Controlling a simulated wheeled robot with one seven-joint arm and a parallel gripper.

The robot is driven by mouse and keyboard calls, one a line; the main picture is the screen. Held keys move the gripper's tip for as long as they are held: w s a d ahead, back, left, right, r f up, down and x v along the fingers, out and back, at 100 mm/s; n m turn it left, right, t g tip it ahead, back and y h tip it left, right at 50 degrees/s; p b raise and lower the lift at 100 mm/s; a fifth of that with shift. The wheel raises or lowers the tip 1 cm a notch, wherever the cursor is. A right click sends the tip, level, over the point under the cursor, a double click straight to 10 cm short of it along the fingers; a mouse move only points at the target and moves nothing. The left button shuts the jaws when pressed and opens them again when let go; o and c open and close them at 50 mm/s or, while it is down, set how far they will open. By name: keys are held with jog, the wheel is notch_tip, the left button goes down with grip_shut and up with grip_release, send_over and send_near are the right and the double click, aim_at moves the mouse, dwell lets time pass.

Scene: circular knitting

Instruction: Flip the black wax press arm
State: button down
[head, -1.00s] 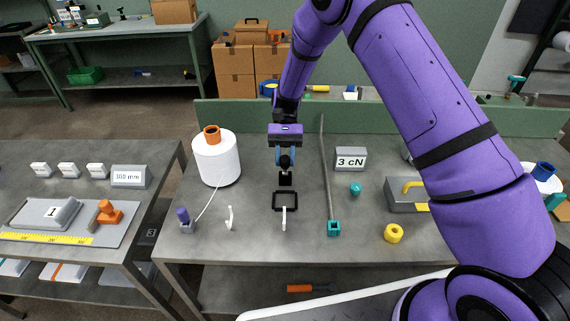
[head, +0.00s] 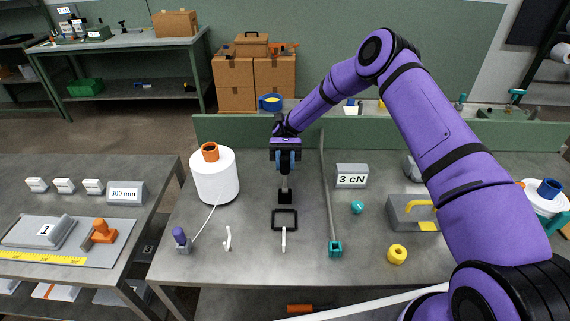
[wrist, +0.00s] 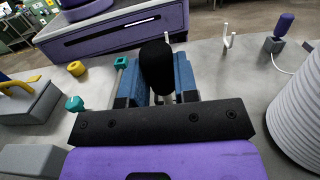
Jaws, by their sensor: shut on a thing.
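The black wax press arm (wrist: 157,68) shows in the wrist view as a dark rounded piece between my blue fingers. My gripper (head: 286,160) is shut on it, above the middle of the grey table (head: 253,250). In the head view a grey bar (head: 285,181) shows below the fingers, with a small black block (head: 285,197) at its lower end. The gripper hides much of the held piece, so its exact tilt cannot be told.
A square black frame (head: 284,229) stands in front of the block. A white yarn cone (head: 215,178) is to the left. A thin grey rod (head: 328,190) with a teal foot and a 3 cN block (head: 351,176) are to the right.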

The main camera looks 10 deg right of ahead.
jog(key=shift+w+f+g, duration=0.1)
jog(key=shift+w+g, duration=0.05)
jog(key=shift+g, duration=0.15)
dwell(0.4)
jog(key=c, duration=0.9)
grip_release()
jog(key=shift+o, duration=0.2)
jog(key=shift+r, duration=0.4)
jog(key=s+d+r, duration=0.1)
jog(key=s+r, duration=0.1)
jog(key=s, duration=0.6)
jog(key=s+d+r, duration=0.1)
jog(key=s+r, duration=0.1)
jog(key=s, duration=0.5)
jog(key=shift+s+d, duration=0.35)
jog(key=shift+d, duration=0.05)
